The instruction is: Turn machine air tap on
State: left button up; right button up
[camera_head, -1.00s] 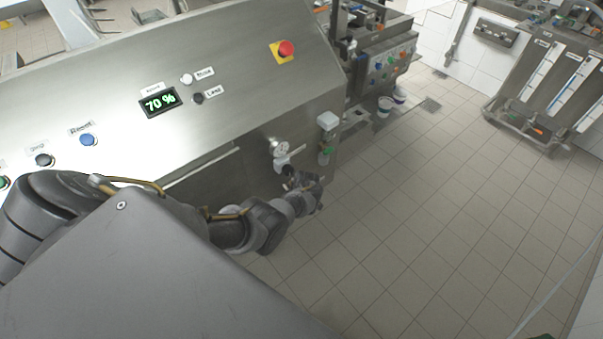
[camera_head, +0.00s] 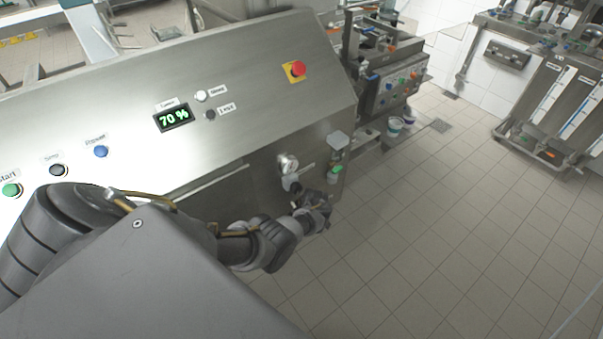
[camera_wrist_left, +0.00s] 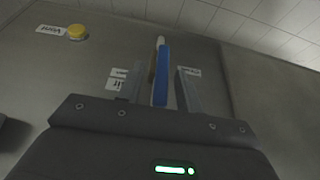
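In the left wrist view a blue tap handle (camera_wrist_left: 160,78) with a pale tip lies lengthwise between the two fingers of my left gripper (camera_wrist_left: 162,84). A gap shows on each side of it, so the fingers are open around it and not clamped. In the head view my left gripper (camera_head: 312,206) is at the lower right of the steel machine, just below the round pressure gauge (camera_head: 287,164). The tap is mostly hidden there behind the gripper. My right gripper is not in view.
The machine front (camera_head: 240,75) carries a 70 % display (camera_head: 174,117), several buttons and a red emergency stop (camera_head: 295,69). An air unit (camera_head: 337,155) with a green part sits just right of the gauge. Tiled floor (camera_head: 430,220) is clear to the right.

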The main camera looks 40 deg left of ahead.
pick_arm(q)
jog(key=p+v, duration=0.4)
jog(key=v, duration=0.6)
jog(key=shift+s+d+r, duration=0.15)
jog(key=shift+d+r, duration=0.05)
jog(key=shift+r, duration=0.05)
jog(key=s+f+m+b, duration=0.4)
jog(key=s+f+m, duration=0.5)
jog(key=s+f, duration=1.1)
jog(key=s+d+f+m+h+b, duration=0.1)
jog(key=s+d+f+m, duration=0.1)
jog(key=s+f, duration=0.3)
jog(key=s+d+f+m+h+b, duration=0.1)
jog(key=s+d+f+m, duration=0.1)
jog(key=s, duration=1.1)
jog(key=s+d+f+m+h+b, duration=0.1)
jog(key=s+d+f+m+h, duration=0.1)
jog(key=s+f+m, duration=0.2)
jog(key=s+f, duration=0.3)
jog(key=s, duration=0.2)
jog(key=shift+d+f+b, duration=0.2)
jog(key=shift+f+b, duration=0.1)
jog(key=shift+b, duration=0.1)
